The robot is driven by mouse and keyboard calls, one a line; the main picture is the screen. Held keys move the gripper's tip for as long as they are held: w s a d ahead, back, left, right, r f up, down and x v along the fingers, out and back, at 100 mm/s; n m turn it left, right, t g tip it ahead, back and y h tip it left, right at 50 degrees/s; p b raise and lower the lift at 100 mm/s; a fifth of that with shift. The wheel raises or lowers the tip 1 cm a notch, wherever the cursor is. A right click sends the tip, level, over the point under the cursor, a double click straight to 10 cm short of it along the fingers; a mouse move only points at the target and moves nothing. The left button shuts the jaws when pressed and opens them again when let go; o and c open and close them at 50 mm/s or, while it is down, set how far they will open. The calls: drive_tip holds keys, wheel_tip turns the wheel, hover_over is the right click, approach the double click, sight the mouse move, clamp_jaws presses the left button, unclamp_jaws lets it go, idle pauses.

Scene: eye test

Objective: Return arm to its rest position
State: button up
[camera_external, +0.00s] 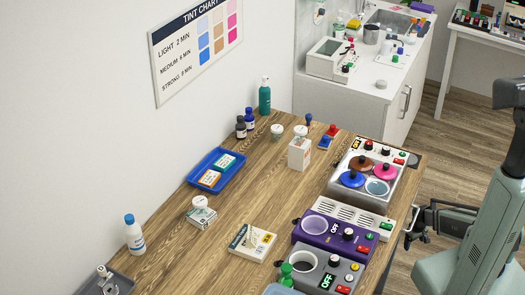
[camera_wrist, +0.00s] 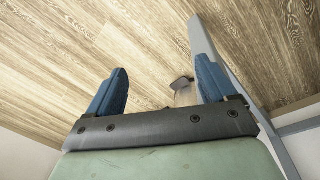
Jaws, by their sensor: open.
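My gripper (camera_external: 411,229) is at the right edge of the wooden table (camera_external: 215,262) in the external view, beside the row of devices. My arm rises at the right side of that view. In the wrist view my gripper (camera_wrist: 162,66) has its two blue fingers spread wide apart, with nothing held between them. A small beige and dark shape shows behind the gripper bar there, and I cannot tell what it is.
Close to my gripper stand a purple warmer (camera_external: 337,237), a white vented box (camera_external: 346,215) and a steel unit with colored lids (camera_external: 356,199). A blue tray (camera_external: 203,185) lies at the left. A white counter (camera_external: 368,99) stands behind. Floor (camera_external: 455,130) is open at the right.

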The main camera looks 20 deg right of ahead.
drive_tip(key=s+a+r+m+g, duration=0.1)
drive_tip(key=s+a+g, duration=0.2)
drive_tip(key=s, duration=1.1)
drive_tip(key=s+a+m+g+y, duration=0.1)
drive_tip(key=s+a+g, duration=0.3)
drive_tip(key=s+a, duration=0.4)
drive_tip(key=s, duration=0.5)
drive_tip(key=shift+s+a+r, duration=0.15)
drive_tip(key=shift+s+r, duration=0.2)
drive_tip(key=shift+s, duration=0.05)
